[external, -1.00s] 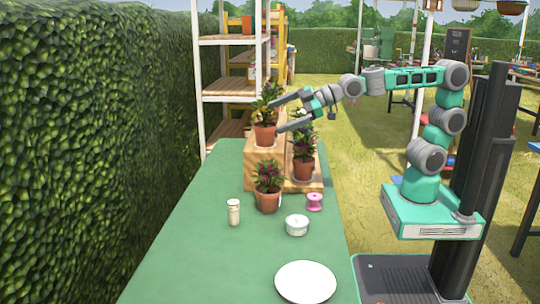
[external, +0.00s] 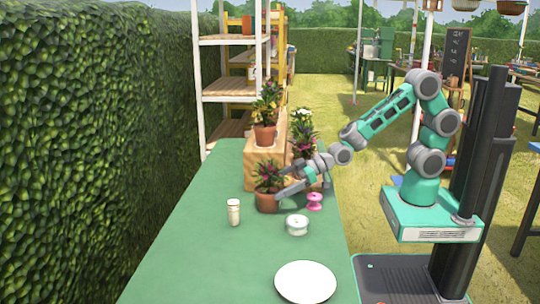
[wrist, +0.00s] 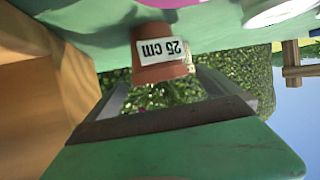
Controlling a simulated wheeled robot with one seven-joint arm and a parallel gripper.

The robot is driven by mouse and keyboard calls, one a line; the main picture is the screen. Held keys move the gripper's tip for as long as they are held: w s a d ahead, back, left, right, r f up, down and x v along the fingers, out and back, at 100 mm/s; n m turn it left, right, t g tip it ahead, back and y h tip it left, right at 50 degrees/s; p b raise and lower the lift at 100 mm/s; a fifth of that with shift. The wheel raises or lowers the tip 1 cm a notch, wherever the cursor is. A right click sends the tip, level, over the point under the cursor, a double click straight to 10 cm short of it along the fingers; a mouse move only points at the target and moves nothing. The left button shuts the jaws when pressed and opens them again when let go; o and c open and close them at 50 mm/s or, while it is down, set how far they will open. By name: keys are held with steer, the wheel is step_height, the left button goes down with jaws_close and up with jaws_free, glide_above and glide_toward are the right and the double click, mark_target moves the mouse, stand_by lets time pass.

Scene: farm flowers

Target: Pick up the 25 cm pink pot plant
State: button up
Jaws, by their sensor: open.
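The front pot plant (external: 267,201), a terracotta pot with dark leaves and pink flowers, stands upright on the green table. In the wrist view its pot (wrist: 150,33) appears upside down with a white "25 cm" label. My gripper (external: 278,187) is open and low at the right side of this plant. In the wrist view the pot and leaves show between my two spread fingers (wrist: 163,78). Whether the fingers touch the plant, I cannot tell. Another pot plant (external: 264,135) stands on the wooden block. A further one (external: 303,150) is partly hidden behind my arm.
The wooden block (external: 262,170) stands just behind the front plant. A pink spool (external: 314,202), a white bowl (external: 297,225), a small jar (external: 234,212) and a white plate (external: 305,282) are on the table (external: 190,260). A hedge borders the left side. The table's left front is clear.

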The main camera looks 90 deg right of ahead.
mark_target(267, 185)
steer(key=x, duration=0.3)
steer(key=shift+w+a, duration=0.1)
steer(key=shift+w, duration=0.3)
steer(key=c, duration=1.8)
steer(key=shift+r, duration=0.1)
steer(key=shift+c, duration=0.6)
steer(key=shift+r, duration=0.1)
